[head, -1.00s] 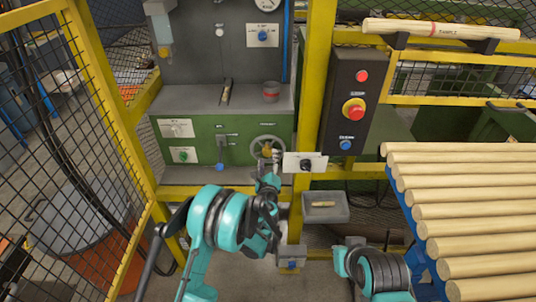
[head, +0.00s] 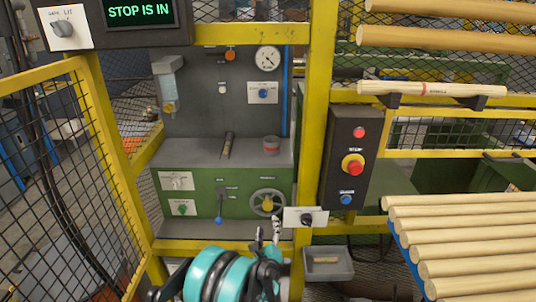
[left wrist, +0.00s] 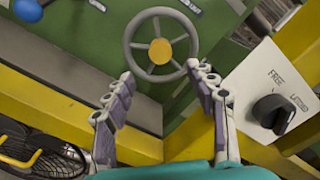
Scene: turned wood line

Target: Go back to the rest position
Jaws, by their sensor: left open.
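My left gripper (head: 268,232) is low in the head view, just below the grey handwheel (head: 267,202) with its yellow hub. In the left wrist view its two fingers (left wrist: 165,92) are spread apart with nothing between them. The handwheel (left wrist: 160,48) stands beyond the fingertips there, and I see no grip on it. A white switch plate with a black knob (left wrist: 271,112), marked FREE and LOCKED, is to the right of the fingers. My right gripper is outside both current views.
A yellow post (head: 316,120) and a mesh guard (head: 70,150) flank the green machine (head: 240,192). A black button box (head: 346,155), a small grey tray (head: 328,272) and wooden rods (head: 470,235) are to the right. A display (head: 140,12) reads STOP IS IN.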

